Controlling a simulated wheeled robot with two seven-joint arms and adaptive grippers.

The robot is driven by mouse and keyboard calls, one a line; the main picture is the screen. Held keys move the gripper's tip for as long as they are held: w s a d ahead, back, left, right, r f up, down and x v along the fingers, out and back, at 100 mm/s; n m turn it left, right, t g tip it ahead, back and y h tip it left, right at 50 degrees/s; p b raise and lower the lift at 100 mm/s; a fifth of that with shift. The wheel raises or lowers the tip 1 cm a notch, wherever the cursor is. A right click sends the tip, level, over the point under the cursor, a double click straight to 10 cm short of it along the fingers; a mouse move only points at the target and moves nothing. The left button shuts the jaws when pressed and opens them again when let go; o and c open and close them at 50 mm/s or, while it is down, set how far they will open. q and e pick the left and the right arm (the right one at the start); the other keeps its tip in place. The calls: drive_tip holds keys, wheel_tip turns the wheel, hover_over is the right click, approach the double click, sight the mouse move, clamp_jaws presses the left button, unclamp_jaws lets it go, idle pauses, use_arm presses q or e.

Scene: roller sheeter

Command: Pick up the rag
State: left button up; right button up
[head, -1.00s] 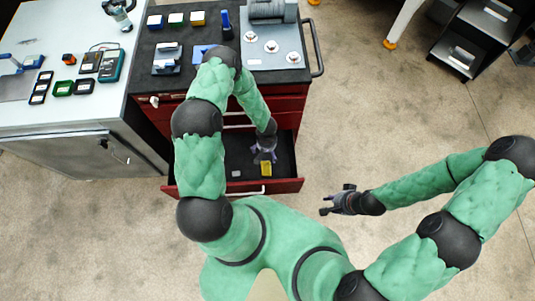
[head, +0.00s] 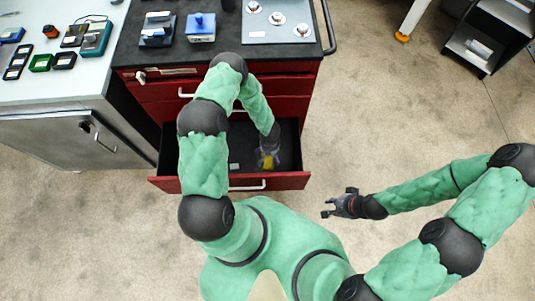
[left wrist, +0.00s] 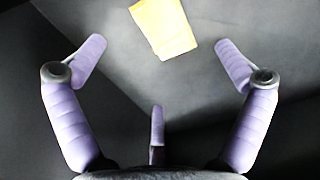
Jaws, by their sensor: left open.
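The rag is a small yellow folded cloth (left wrist: 163,25) lying on the dark floor of the open drawer, at the top middle of the left wrist view. In the head view the rag (head: 268,161) is partly hidden by my left gripper (head: 269,158). My left gripper, with purple fingers (left wrist: 158,80), is open above the drawer floor. The rag lies beyond the fingertips in the wrist picture, apart from them. My right gripper (head: 340,204) hangs over the open floor to the right of the drawer, and its fingers look spread with nothing between them.
The red cabinet's open drawer (head: 270,181) has walls around my left gripper. A small grey item (head: 234,167) lies in it. The cabinet top holds a blue-based fixture (head: 201,27) and a grey plate with knobs (head: 285,35). A white workbench (head: 60,85) stands left.

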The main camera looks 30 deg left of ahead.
sight(270, 160)
use_arm(q)
wheel_tip(270, 160, down, 2)
wheel_tip(270, 160, down, 5)
drive_tip(key=b, duration=0.3)
drive_tip(key=shift+f+b, duration=0.1)
drive_tip(key=shift+b, duration=0.2)
drive_tip(key=shift+d, duration=0.1)
drive_tip(key=c, duration=1.1)
